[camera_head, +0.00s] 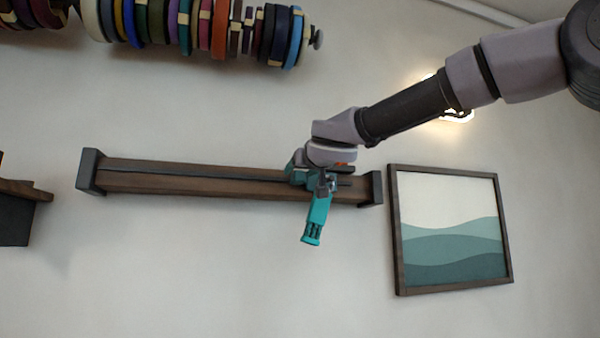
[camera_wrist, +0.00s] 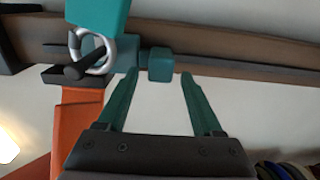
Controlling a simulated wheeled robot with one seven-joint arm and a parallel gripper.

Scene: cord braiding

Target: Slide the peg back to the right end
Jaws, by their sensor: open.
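A long brown wooden rail (camera_head: 200,180) with a dark lengthwise slot is fixed to the wall. A teal peg (camera_wrist: 160,66) sits at the rail, in the right part of its length in the head view, short of the dark right end block (camera_head: 373,188). My gripper (camera_wrist: 160,80) is open, its two fingers pointing at the rail with the peg's square end at the gap between their tips. Contact cannot be told. A teal hanging piece (camera_head: 317,212) with a metal ring (camera_wrist: 93,52) and dark pin is beside the peg. My wrist partly hides the peg in the head view.
The dark left end block (camera_head: 91,172) closes the rail's far end, and the slot between is clear. A framed wave picture (camera_head: 452,230) hangs just right of the rail. Several coloured rings (camera_head: 220,30) hang on a rod above. A dark shelf (camera_head: 18,205) is at far left.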

